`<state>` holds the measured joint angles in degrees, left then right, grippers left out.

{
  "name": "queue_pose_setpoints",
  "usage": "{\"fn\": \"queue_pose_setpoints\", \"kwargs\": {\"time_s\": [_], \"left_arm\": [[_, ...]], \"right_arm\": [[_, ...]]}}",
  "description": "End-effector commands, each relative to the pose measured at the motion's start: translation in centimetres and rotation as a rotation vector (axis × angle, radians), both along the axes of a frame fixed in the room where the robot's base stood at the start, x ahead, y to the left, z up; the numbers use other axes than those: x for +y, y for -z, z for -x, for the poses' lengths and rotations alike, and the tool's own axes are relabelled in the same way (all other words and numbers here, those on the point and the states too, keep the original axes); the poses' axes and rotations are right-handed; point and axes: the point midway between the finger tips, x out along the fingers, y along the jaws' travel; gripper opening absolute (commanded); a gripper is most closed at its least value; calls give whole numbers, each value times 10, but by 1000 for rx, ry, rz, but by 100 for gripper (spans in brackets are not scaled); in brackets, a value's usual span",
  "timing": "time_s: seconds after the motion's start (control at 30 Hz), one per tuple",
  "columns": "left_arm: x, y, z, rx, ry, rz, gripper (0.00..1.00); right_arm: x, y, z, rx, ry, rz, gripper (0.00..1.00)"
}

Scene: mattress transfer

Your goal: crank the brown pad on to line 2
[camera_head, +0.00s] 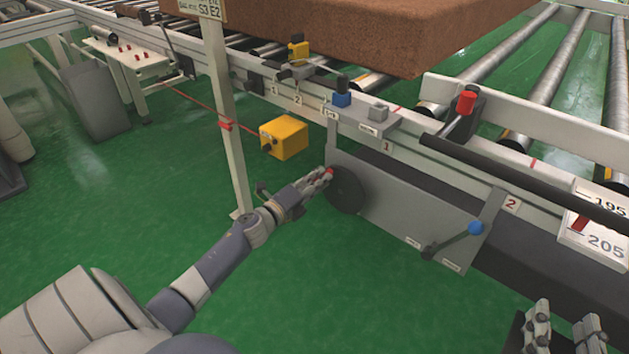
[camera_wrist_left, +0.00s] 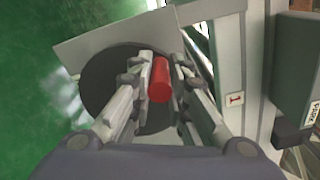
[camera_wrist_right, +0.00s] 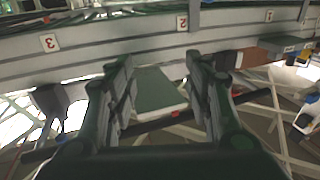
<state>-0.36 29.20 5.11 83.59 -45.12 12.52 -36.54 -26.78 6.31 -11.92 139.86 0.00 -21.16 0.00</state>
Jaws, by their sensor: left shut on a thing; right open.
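The brown pad (camera_head: 400,30) lies on the rollers at the top of the head view. The crank wheel (camera_head: 346,186) is a dark disc at the left end of a grey panel on the conveyor's side. Its red handle (camera_wrist_left: 159,80) stands between my left fingers in the left wrist view. My left gripper (camera_head: 328,174) is shut on this handle. My right gripper (camera_head: 566,330) is open and empty at the lower right of the head view, apart from the conveyor. In the right wrist view nothing is between its fingers (camera_wrist_right: 160,85).
A red-knobbed lever (camera_head: 466,102) and a blue switch (camera_head: 342,94) sit on the rail. A yellow box (camera_head: 285,137) and a pale post (camera_head: 228,120) stand left of the wheel. Green floor is clear in front.

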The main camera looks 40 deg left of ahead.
Motion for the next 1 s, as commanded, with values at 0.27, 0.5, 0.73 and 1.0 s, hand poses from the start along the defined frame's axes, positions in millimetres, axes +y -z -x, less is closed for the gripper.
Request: {"fn": "queue_pose_setpoints", "kwargs": {"time_s": [0.27,0.5,0.73,1.0], "left_arm": [[-15,-10,0,-24,2,-245,0],[-25,-13,1,-36,1,-401,0],[-30,-14,1,-43,1,-486,0],[-33,-14,2,-44,2,-519,0]], "right_arm": [[0,2,0,8,1,2,47],[0,-4,0,-18,-1,-4,47],[1,-9,0,-45,-2,-12,47],[2,-11,0,-50,-3,-13,47]]}}
